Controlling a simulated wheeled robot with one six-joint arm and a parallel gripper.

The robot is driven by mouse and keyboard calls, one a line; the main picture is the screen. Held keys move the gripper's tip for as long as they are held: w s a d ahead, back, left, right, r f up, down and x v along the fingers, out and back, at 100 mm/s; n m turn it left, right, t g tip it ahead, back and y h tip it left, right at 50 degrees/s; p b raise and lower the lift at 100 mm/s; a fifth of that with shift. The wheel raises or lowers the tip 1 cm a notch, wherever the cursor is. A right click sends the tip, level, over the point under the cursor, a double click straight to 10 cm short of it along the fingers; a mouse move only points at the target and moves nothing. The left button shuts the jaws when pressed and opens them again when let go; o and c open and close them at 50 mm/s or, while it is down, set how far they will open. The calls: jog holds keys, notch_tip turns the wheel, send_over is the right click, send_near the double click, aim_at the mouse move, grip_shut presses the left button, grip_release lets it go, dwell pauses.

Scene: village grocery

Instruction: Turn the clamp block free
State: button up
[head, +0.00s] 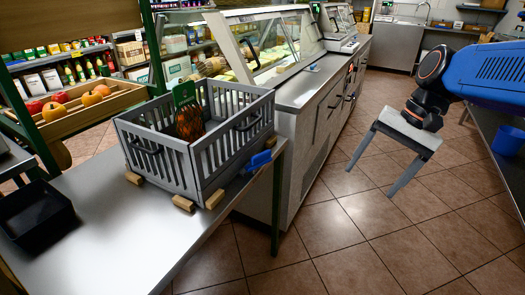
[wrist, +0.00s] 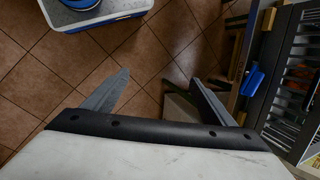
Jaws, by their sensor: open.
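A small blue block (head: 261,160), which looks like the clamp block, sits at the right edge of the steel table, just beside the grey crate. It also shows in the wrist view (wrist: 252,80), right of my fingers. Whether it touches the crate I cannot tell. The slatted grey crate (head: 176,163) stands on the table among wooden blocks (head: 183,203) and holds an orange-brown item with a green tag (head: 188,116). My gripper (head: 371,184) is open and empty over the floor, to the right of the table; its spread fingers also show in the wrist view (wrist: 160,76).
A black tray (head: 36,216) stands at the table's left. The glass-fronted counter (head: 300,95) runs behind the crate. A fruit shelf (head: 85,108) is at the left. A blue bin (head: 508,141) stands at the far right. The tiled floor between table and gripper is clear.

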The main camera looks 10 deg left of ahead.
jog(key=s+d+f+n+t+h, duration=0.2)
jog(key=s+d+f+t, duration=0.1)
jog(key=s+d, duration=0.3)
notch_tip(320, 180, up, 14)
jog(key=n+y, duration=0.1)
jog(key=n, duration=1.1)
send_over(261, 154)
jog(key=s+d, duration=0.5)
jog(key=shift+t, duration=0.3)
jog(key=x, duration=1.6)
jog(key=shift+w+a+f, duration=0.15)
jog(key=shift+w+a, duration=0.05)
jog(key=shift+w, duration=0.1)
jog(key=c, duration=1.1)
